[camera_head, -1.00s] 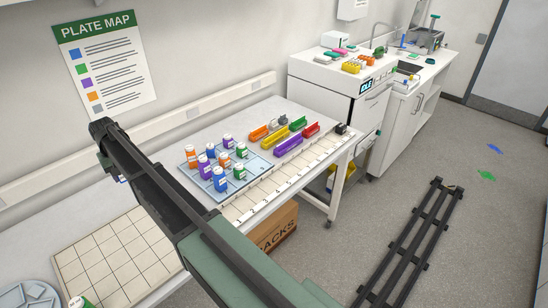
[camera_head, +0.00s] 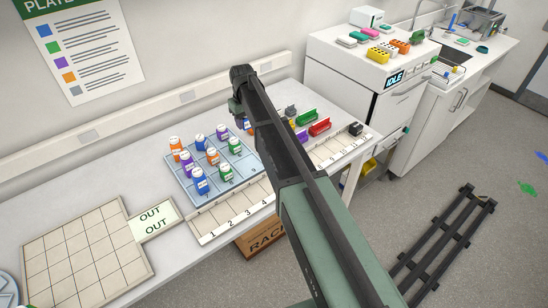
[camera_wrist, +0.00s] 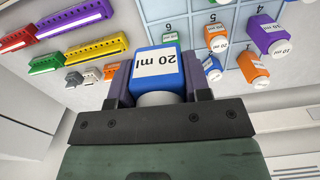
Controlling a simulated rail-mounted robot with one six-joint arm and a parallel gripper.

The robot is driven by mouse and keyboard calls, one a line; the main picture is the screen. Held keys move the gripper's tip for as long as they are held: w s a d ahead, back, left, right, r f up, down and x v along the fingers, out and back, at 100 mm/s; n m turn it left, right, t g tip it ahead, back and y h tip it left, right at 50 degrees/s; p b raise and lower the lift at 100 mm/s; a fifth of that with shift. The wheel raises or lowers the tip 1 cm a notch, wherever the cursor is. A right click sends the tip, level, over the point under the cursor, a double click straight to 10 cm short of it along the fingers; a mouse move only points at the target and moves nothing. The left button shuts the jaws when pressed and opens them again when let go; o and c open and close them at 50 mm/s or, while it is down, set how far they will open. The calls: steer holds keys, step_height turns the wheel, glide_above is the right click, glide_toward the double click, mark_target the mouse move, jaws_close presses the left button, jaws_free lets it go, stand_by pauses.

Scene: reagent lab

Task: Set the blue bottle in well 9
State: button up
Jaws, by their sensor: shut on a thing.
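In the wrist view, my gripper (camera_wrist: 158,78) is shut on a blue bottle (camera_wrist: 150,62) with a white label reading 20 ml. In the head view, the end of my arm (camera_head: 238,106) is above the back of the bench, and the held bottle is mostly hidden there. A light blue numbered tray (camera_head: 186,192) holds several orange, purple, blue and green bottles. In the wrist view, the tray (camera_wrist: 190,8) is beyond the gripper, up and right, with the held bottle apart from it. Numbers 4, 5 and 6 show upside down; a 9 is not clearly legible.
A numbered white strip (camera_head: 209,229) runs along the bench front, partly behind my arm. Green (camera_head: 307,117) and red (camera_head: 320,129) racks stand right of my arm. A tiled board (camera_head: 85,255) and OUT card (camera_head: 153,219) lie left. Bare bench is left of the tray.

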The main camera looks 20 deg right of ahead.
mark_target(249, 166)
steer(key=shift+d, duration=0.1)
steer(key=shift+a+n, duration=0.2)
steer(key=shift+n, duration=0.1)
step_height(249, 166, down, 20)
steer(key=b, duration=2)
steer(key=shift+a+f, duration=0.1)
steer(key=shift+f, duration=0.15)
steer(key=shift+r, duration=0.25)
steer(key=shift+f, duration=0.15)
steer(key=o, duration=0.9)
